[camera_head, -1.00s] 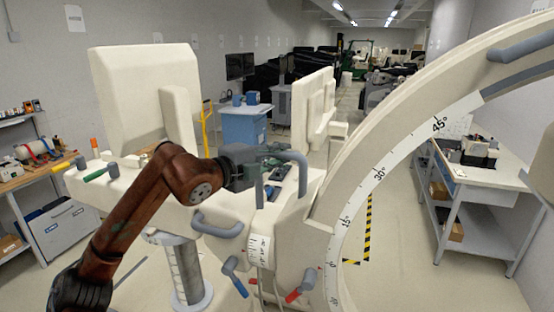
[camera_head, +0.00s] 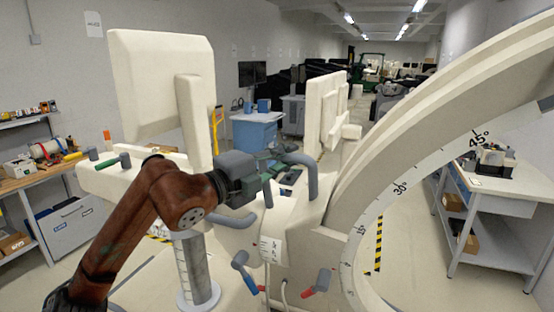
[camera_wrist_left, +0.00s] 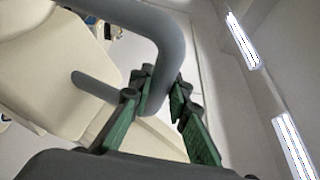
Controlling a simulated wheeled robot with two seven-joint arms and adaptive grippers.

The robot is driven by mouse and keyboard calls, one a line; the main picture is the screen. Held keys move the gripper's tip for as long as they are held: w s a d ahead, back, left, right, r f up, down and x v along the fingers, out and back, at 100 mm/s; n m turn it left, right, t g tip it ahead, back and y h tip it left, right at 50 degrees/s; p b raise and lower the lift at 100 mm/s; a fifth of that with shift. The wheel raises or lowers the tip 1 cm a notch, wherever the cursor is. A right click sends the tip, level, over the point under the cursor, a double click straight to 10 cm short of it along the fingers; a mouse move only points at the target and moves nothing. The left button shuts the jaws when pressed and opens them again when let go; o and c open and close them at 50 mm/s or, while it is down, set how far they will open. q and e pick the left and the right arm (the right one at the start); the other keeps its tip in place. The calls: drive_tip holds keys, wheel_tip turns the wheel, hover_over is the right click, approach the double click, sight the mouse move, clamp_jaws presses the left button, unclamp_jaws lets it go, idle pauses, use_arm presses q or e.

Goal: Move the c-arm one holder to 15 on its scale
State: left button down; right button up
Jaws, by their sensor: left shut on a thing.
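The c-arm's curved arc (camera_head: 400,165) fills the right of the head view, with a white degree scale (camera_head: 385,205) showing 15, 30 and 45. The cream holder (camera_head: 305,235) stands at the arc's lower left; I cannot read which mark it is at. A grey bent handle (camera_head: 312,180) rises from it. My left gripper (camera_head: 280,160) is shut on this handle. In the wrist view, the green fingers of my left gripper (camera_wrist_left: 160,92) stand on either side of the grey handle (camera_wrist_left: 168,50). My right gripper is not in view.
Blue-tipped (camera_head: 243,268) and red-tipped (camera_head: 318,283) levers stick out below the holder. A cream panel (camera_head: 160,85) stands behind my left arm. A white cart (camera_head: 490,200) is at the right, a workbench (camera_head: 35,180) at the left. Floor is clear between the arc and cart.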

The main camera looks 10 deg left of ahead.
use_arm(q)
drive_tip(key=shift+w+r+t, duration=0.25)
drive_tip(key=shift+w+t, duration=0.05)
drive_tip(key=c, duration=1.8)
unclamp_jaws()
drive_tip(key=shift+w+f, duration=0.1)
drive_tip(key=shift+w, duration=0.05)
drive_tip(key=v, duration=1.2)
